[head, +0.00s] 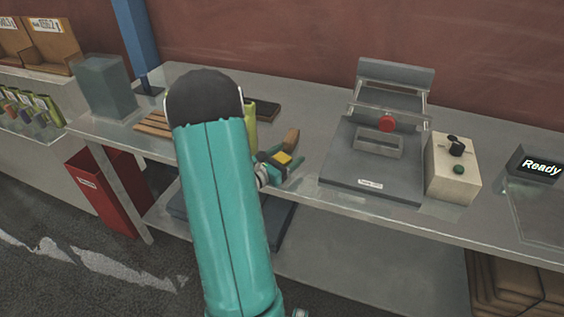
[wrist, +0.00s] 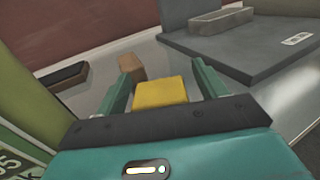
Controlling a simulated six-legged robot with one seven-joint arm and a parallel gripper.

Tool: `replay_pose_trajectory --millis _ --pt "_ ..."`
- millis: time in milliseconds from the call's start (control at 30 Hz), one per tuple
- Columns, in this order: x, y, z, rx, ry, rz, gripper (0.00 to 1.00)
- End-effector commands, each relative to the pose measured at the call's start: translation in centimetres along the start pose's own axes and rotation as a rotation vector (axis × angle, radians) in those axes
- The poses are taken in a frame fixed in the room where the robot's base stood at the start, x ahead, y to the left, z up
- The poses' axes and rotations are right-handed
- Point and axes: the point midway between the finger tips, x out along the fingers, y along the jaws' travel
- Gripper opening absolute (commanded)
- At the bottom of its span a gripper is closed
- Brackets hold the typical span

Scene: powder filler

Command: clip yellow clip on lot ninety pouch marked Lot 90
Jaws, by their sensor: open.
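A yellow block-like piece, which looks like the yellow clip (wrist: 160,92), sits between the two fingers of my gripper (wrist: 164,68). Gaps show on both sides of it, so the open fingers do not grip it. In the head view the clip (head: 283,158) shows at the bench's front edge, with my gripper (head: 280,166) around it. A yellow-green pouch-like thing (head: 267,110) stands behind my arm, partly hidden. A yellow-green surface (wrist: 28,100) fills the left of the wrist view, with a cut-off label below it. No "Lot 90" marking is readable.
A brown block (head: 291,138) lies just beyond the clip. A grey sealer-like device (head: 372,165) with a red knob and a beige control box (head: 453,170) stand to the right. Several small pouches (head: 35,108) are at far left. A red bin (head: 105,190) stands below.

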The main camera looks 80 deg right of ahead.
Motion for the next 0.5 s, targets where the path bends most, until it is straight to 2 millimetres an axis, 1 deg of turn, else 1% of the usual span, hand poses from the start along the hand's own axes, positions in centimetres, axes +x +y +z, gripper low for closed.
replay_pose_trajectory --millis 200,267,300,367,433,467,500 --pt "0.06 0.06 -0.01 0.0 0.0 0.002 0.71" --pt "0.06 0.05 -0.01 0.0 0.0 0.001 0.59" --pt "0.05 0.05 0.0 0.0 0.0 0.001 0.51" --pt "0.05 0.05 0.0 0.0 0.0 0.001 0.4" --pt "0.05 0.05 0.0 0.0 0.0 0.001 0.26" --pt "0.05 0.05 0.0 0.0 0.0 0.001 0.23" --pt "0.05 0.05 0.01 0.0 0.0 0.001 0.23"
